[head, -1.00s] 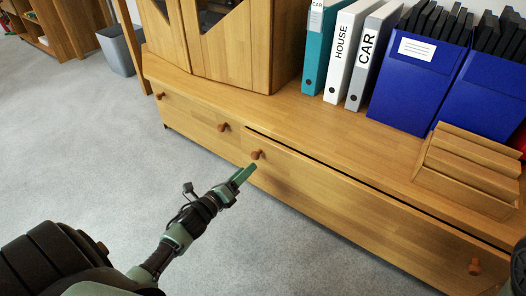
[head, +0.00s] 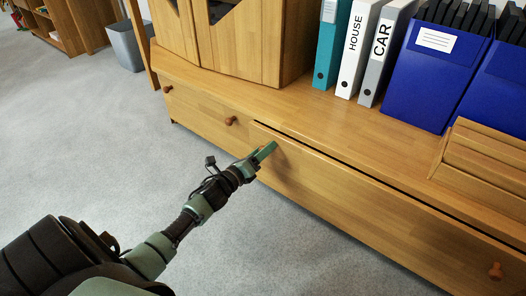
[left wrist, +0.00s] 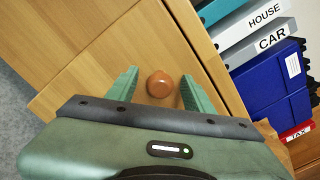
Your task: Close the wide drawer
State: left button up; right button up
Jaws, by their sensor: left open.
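The wide drawer (head: 370,212) is a long wooden front low in the cabinet. It stands slightly open, with a dark gap along its top edge. Its right knob (head: 496,271) is in clear view. My left gripper (head: 265,153) is at the drawer's left end and hides most of the left knob in the head view. In the left wrist view, this round brown knob (left wrist: 160,84) sits between the open green fingers, with space visible on both sides. The drawer front (left wrist: 95,80) lies behind it. My right gripper is not in view.
A narrower drawer with its own knob (head: 231,121) is to the left and looks shut. Binders (head: 359,45), blue file boxes (head: 432,75) and a wooden organizer (head: 485,160) stand on the cabinet top. A grey bin (head: 127,45) stands behind. The carpet in front is clear.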

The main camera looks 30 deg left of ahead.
pick_arm(q)
grip_shut()
dwell(1.3)
